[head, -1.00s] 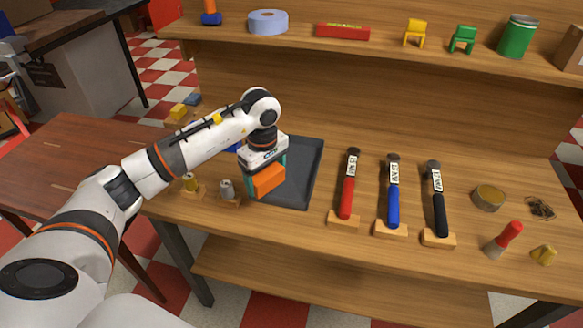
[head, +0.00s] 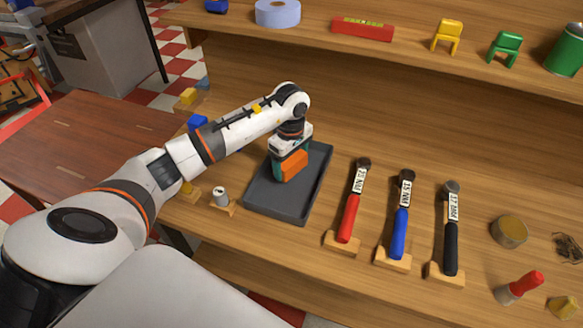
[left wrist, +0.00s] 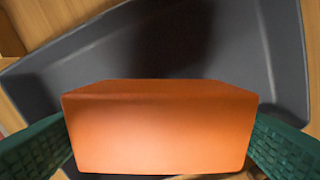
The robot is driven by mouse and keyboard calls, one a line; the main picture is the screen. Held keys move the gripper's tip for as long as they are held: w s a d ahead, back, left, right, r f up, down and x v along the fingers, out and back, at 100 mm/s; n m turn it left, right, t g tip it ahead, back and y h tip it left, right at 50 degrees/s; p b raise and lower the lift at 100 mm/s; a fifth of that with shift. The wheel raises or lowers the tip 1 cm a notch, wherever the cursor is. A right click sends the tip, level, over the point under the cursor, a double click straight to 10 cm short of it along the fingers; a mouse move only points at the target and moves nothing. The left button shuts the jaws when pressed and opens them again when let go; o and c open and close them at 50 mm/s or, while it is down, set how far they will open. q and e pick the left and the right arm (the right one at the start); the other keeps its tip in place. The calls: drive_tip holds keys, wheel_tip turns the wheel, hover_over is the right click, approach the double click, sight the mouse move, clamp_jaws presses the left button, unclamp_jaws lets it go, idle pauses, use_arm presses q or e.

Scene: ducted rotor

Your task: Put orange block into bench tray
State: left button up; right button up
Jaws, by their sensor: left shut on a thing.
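The orange block (head: 292,166) is held between the fingers of my left gripper (head: 290,168), over the dark grey bench tray (head: 276,206). In the left wrist view the block (left wrist: 160,130) fills the lower middle, with a green finger (left wrist: 36,148) on each side of it. The tray (left wrist: 285,60) lies behind and below the block there. The tray floor shows no other thing on it. How far the block is above the tray floor is hard to tell. My right gripper is not in view.
A small metal weight (head: 221,197) is close to the tray's left edge. A shelf (head: 370,60) runs above the bench at the back.

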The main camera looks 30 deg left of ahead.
sight(291, 171)
use_arm(q)
wheel_tip(291, 171, down, 3)
drive_tip(key=shift+w+d+f+p, duration=0.1)
drive_tip(key=shift+f+p, duration=0.1)
drive_tip(key=shift+p, duration=0.2)
drive_tip(key=shift+f, duration=0.3)
drive_tip(key=o, duration=1)
drive_tip(key=shift+o, duration=0.2)
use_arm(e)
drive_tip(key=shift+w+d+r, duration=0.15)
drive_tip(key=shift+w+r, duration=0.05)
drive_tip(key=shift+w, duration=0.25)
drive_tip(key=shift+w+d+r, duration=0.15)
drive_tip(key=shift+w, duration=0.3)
use_arm(q)
drive_tip(key=shift+r, duration=0.2)
wheel_tip(291, 171, up, 11)
drive_tip(key=b, duration=0.3)
drive_tip(key=shift+r, duration=0.4)
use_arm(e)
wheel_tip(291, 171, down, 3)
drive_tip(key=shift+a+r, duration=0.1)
